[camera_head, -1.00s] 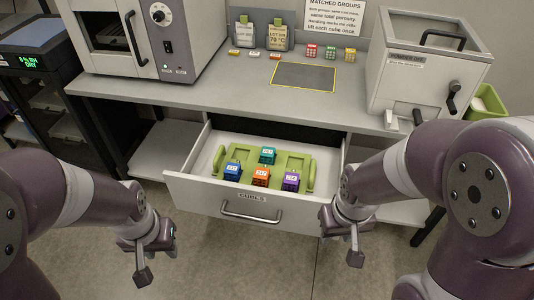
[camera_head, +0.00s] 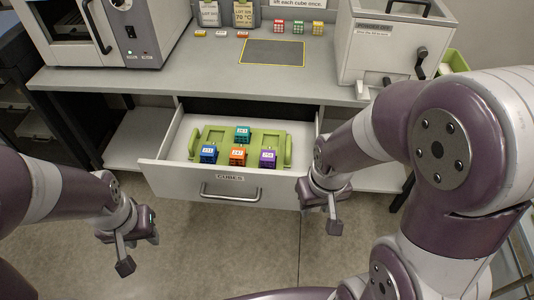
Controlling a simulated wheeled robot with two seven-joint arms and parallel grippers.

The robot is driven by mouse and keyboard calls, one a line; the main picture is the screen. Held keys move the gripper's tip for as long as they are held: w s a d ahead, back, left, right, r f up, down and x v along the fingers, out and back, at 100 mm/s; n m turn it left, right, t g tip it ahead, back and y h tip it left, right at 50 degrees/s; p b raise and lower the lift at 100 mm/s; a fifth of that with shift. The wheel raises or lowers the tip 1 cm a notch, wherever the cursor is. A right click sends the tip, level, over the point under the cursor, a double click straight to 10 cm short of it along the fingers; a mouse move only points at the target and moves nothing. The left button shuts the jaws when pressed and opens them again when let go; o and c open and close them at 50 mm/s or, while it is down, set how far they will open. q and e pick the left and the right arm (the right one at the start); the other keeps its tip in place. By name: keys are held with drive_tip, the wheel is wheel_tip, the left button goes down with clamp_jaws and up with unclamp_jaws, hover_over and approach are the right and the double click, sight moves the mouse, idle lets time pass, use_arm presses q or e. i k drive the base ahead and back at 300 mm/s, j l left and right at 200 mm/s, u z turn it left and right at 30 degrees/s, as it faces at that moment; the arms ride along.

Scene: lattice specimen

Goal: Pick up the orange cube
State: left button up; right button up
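The orange cube (camera_head: 237,155) sits in the green tray (camera_head: 262,140) inside the open drawer (camera_head: 172,177), at the tray's front middle. A blue cube (camera_head: 208,154) is to its left, a purple cube (camera_head: 268,158) to its right and a teal cube (camera_head: 243,134) behind it. My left gripper (camera_head: 125,266) hangs in front and left of the drawer, apart from the cubes. My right gripper (camera_head: 334,227) hangs in front and right of the drawer, also apart from them. Both are small and seen edge-on, so their finger opening cannot be told.
The bench top (camera_head: 200,72) overhangs the back of the drawer. An oven-like machine (camera_head: 110,35) stands at left and a grey lidded box (camera_head: 385,48) at right. Floor in front is clear.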

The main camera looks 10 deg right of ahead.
sight(238, 156)
drive_tip(key=z, duration=2.8)
drive_tip(key=u, duration=2.65)
drive_tip(key=i+l+u, duration=0.1)
drive_tip(key=l, duration=0.25)
drive_tip(key=i+l+u, duration=0.1)
drive_tip(key=i+l, duration=0.15)
drive_tip(key=i+l+u, duration=0.1)
drive_tip(key=l, duration=0.4)
drive_tip(key=i+l+u, duration=0.1)
drive_tip(key=l, duration=0.25)
drive_tip(key=i+l+u, duration=0.15)
drive_tip(key=l, duration=0.25)
drive_tip(key=u, duration=1.85)
drive_tip(key=i+l, duration=0.05)
drive_tip(key=l, duration=0.05)
